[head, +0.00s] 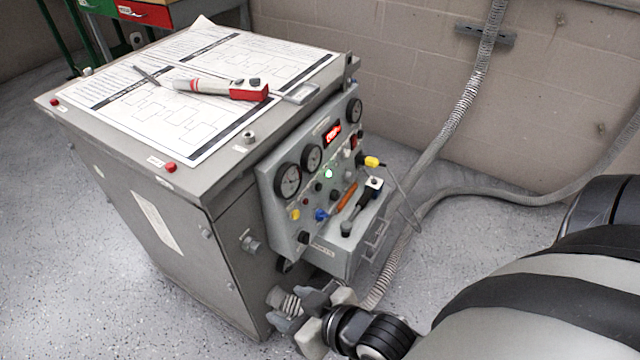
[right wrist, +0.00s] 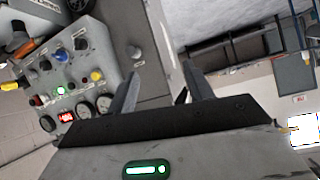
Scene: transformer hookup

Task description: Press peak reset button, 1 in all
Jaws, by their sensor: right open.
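The grey control panel (head: 312,180) on the cabinet's side carries round gauges, a lit red display (head: 332,133), a lit green button or lamp (head: 328,173), a yellow knob (head: 295,214), a blue knob (head: 321,215) and several dark knobs. Labels are too small to read, so I cannot tell which is the peak reset button. My right gripper (head: 312,306) is below the panel, low beside the cabinet, apart from the controls. In the right wrist view its fingers (right wrist: 160,88) are open and empty, and the panel (right wrist: 108,58) appears turned over at upper left. My left gripper is not in view.
The grey cabinet (head: 160,225) has diagram sheets (head: 205,85) and a red-and-white handheld tool (head: 222,88) on top. A small shelf (head: 340,250) under the panel holds an orange-handled item and a dark tool. A grey conduit (head: 455,125) runs along the wall to the floor.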

